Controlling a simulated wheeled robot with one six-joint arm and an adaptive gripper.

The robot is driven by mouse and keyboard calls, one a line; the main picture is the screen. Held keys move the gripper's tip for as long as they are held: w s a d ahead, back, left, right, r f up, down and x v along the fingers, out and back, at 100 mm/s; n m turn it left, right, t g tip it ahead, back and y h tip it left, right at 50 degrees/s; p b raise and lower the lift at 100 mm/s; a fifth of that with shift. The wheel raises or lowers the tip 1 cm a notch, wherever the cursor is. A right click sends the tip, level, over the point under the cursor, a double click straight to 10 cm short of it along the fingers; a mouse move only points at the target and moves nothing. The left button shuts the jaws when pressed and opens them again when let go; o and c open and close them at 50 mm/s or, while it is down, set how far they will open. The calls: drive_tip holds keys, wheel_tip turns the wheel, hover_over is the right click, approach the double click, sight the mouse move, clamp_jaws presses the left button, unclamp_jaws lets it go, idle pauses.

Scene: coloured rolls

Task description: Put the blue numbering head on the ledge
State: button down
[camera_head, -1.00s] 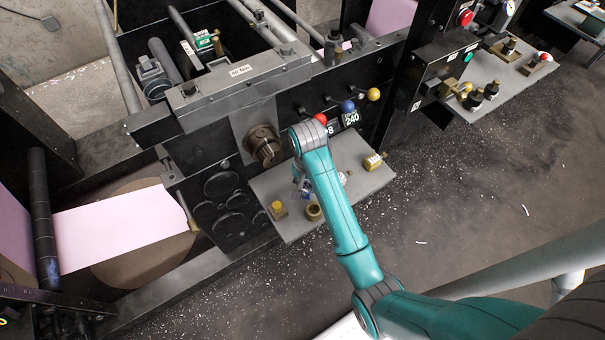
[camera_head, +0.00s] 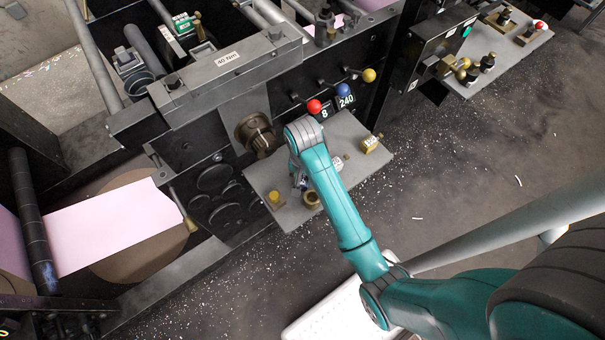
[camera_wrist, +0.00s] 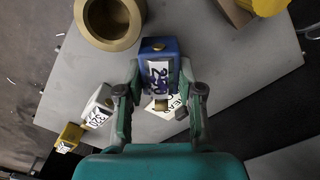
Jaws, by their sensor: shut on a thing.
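The blue numbering head (camera_wrist: 160,75), with a white number label, is between the two fingers of my gripper (camera_wrist: 160,92), which is shut on it. In the wrist view it is over a grey ledge (camera_wrist: 220,60); I cannot tell whether it touches the surface. In the head view, that grey ledge (camera_head: 262,178) juts from the black press side. A sliver of blue (camera_head: 299,180) shows beside my arm there; my arm hides most of the gripper.
On this ledge are a brass ring (camera_wrist: 108,40), a yellow-topped block (camera_head: 274,199), a white numbering head (camera_wrist: 98,104) and a yellow one (camera_wrist: 69,138). A white card (camera_wrist: 172,106) lies beneath my gripper. Red (camera_head: 314,106), blue and yellow knobs project above. Another grey ledge (camera_head: 510,50) is farther right.

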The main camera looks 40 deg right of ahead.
drive_tip(key=shift+f, duration=0.6)
idle(0.3)
drive_tip(key=c, duration=0.7)
unclamp_jaws()
drive_tip(key=shift+o, duration=0.2)
